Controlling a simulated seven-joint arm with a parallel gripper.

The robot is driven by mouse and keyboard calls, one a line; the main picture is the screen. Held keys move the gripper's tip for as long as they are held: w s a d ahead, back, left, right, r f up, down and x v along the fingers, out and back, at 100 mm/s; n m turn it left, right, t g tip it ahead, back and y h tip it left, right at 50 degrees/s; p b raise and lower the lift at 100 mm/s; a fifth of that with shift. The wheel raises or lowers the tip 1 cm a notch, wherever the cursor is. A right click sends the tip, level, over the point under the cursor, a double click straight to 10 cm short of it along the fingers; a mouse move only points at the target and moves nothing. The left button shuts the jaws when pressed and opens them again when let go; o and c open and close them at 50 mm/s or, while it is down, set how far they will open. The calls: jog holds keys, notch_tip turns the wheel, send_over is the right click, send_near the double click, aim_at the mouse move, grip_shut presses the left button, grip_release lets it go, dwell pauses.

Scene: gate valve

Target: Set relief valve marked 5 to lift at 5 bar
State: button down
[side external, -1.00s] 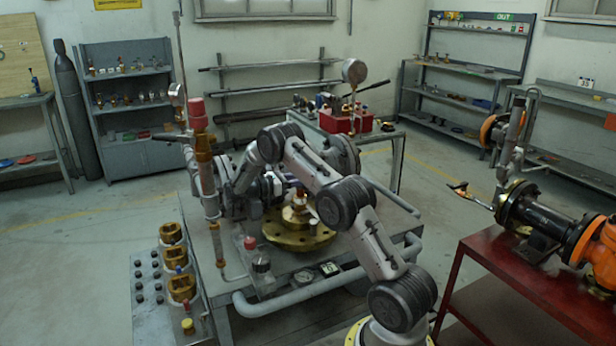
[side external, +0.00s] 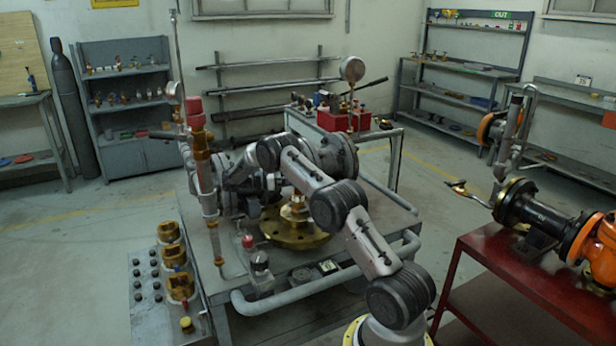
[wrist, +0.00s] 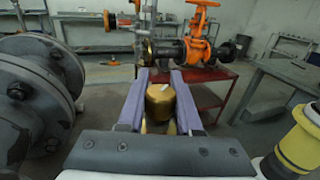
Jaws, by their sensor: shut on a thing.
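In the wrist view, my gripper (wrist: 160,85) has its two pale lavender fingers either side of a short brass cylinder (wrist: 160,105) with a small white mark on top. It is shut on this brass piece. In the side view, my wrist (side external: 245,185) is beside a brass fitting that stands on a round brass flange (side external: 290,238) on the grey bench; my arm hides the fingers and part of the fitting. A tall brass valve with a red cap (side external: 195,112) stands upright to the left. No number 5 can be read on either valve.
Several brass bodies (side external: 178,288) stand on a panel at the left front. A grey pipe rail (side external: 290,298) runs along the bench front. Large grey flanges (wrist: 35,85) are close left of my gripper. A red table (side external: 480,265) with an orange valve is at right.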

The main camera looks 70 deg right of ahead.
jog(key=c, duration=0.6)
grip_release()
jog(key=shift+h, duration=0.3)
